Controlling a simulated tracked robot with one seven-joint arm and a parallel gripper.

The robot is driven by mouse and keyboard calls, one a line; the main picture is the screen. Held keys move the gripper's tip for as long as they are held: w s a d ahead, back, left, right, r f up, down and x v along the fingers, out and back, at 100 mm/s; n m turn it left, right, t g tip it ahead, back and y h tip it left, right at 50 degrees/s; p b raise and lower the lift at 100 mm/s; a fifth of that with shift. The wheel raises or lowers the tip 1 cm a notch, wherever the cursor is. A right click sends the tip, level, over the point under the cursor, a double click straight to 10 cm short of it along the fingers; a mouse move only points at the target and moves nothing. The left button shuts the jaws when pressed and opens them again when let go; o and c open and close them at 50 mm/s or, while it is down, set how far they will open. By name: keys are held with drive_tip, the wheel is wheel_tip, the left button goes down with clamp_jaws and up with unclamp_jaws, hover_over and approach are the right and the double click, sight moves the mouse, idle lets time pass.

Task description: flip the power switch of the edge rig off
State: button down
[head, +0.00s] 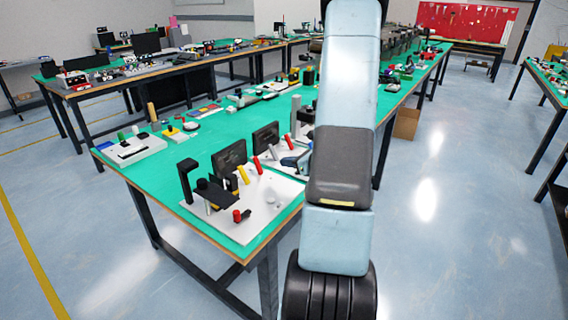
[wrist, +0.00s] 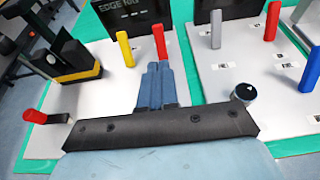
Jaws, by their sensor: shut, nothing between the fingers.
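The edge rig (head: 265,205) is a white plate near the table corner, with a dark sign (head: 229,159) at its back. The sign's lettering, starting "EDGE", shows partly in the wrist view (wrist: 130,12). In front of the sign stand a yellow lever (wrist: 125,48) and a red lever (wrist: 159,41), both upright or slightly tilted. I cannot read which one is the power switch. My gripper (wrist: 157,66) is shut and empty, its blue fingers pointing at the red lever's base. I cannot tell whether they touch it.
A black block with a yellow band (wrist: 75,62) and a red-tipped peg (wrist: 35,116) stand on the left of the plate. A second white plate (wrist: 225,85) on the right carries a red lever (wrist: 272,20), a blue lever (wrist: 312,68) and a round knob (wrist: 244,92).

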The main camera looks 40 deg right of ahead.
sight(258, 161)
drive_tip(key=x, duration=1.1)
drive_tip(key=shift+w+a+f, duration=0.1)
drive_tip(key=shift+w+a, duration=0.05)
drive_tip(key=shift+w, duration=0.1)
